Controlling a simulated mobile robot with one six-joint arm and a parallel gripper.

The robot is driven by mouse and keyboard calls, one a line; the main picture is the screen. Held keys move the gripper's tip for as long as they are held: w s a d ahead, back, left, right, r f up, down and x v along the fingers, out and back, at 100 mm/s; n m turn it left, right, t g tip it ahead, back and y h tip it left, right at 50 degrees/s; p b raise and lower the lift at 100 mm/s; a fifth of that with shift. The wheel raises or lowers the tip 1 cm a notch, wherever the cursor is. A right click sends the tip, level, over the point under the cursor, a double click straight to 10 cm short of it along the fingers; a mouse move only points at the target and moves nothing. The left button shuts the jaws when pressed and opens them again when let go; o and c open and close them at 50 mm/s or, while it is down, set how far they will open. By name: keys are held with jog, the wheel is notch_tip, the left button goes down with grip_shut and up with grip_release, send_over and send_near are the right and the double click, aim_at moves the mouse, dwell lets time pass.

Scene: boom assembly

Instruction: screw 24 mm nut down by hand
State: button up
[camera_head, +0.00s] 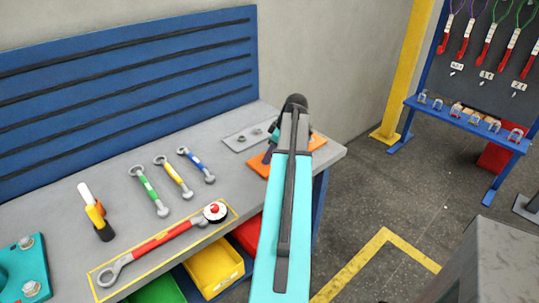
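My cyan and grey arm reaches from the bottom of the picture to the far right end of the workbench. My gripper (292,130) is over an orange plate (257,166) there, mostly hidden behind my own arm. Its fingertips are not visible, so I cannot tell whether it is open or holds anything. No 24 mm nut can be made out for certain; whatever is under the gripper is hidden. A grey plate (236,143) with small round metal parts lies just left of the orange plate.
On the grey bench (60,222) lie green (149,190), yellow (173,177) and blue (196,164) wrenches. A long red tool (160,240) lies inside a yellow outline. A teal block (22,270) sits at lower left. A yellow bin (213,268) is below the front edge.

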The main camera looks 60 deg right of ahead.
jog(key=n, duration=0.2)
jog(key=n+y, duration=0.1)
jog(key=n, duration=0.1)
jog(key=n+g+y, duration=0.1)
jog(key=n, duration=0.1)
jog(key=shift+w+d, duration=0.2)
jog(key=shift+d, duration=0.15)
jog(key=n, duration=0.2)
jog(key=n+g+y, duration=0.1)
jog(key=n, duration=0.2)
jog(key=shift+w+g+b, duration=0.1)
jog(key=shift+g+b, duration=0.2)
jog(key=shift+b, duration=0.05)
grip_shut()
jog(key=shift+s+a+m+t, duration=0.15)
jog(key=shift+m+t, duration=0.25)
jog(key=shift+m, duration=0.8)
jog(key=shift+m+t+h+p, duration=0.3)
jog(key=shift+m+t+h, duration=0.25)
jog(key=shift+m, duration=1.05)
